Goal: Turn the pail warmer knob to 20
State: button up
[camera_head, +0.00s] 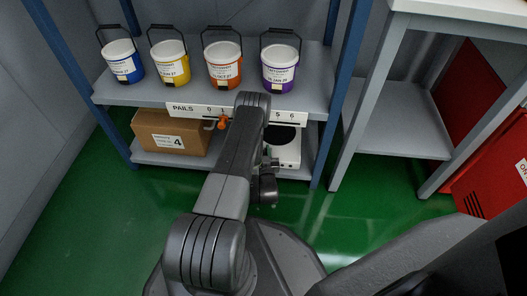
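The pail warmer appears to be the white unit (287,157) with a black round plate on the lower shelf. Its left part is hidden behind my arm. I cannot make out its knob or any scale on it. My arm reaches forward to the shelf, and its end is bent down in front of the warmer. My gripper (270,162) seems to be the small dark part at the warmer's left front. Its fingers are too small and too covered to read, and I cannot tell whether it touches the warmer.
Blue (125,71), yellow (170,73), orange (223,76) and purple (278,79) pails stand on the upper shelf. Its PAILS strip (186,108) carries an orange pointer (222,122). A cardboard box (165,127) marked 4 sits lower left. A grey table (400,130) stands right.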

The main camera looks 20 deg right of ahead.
dwell(0.3)
jog(key=o, duration=1)
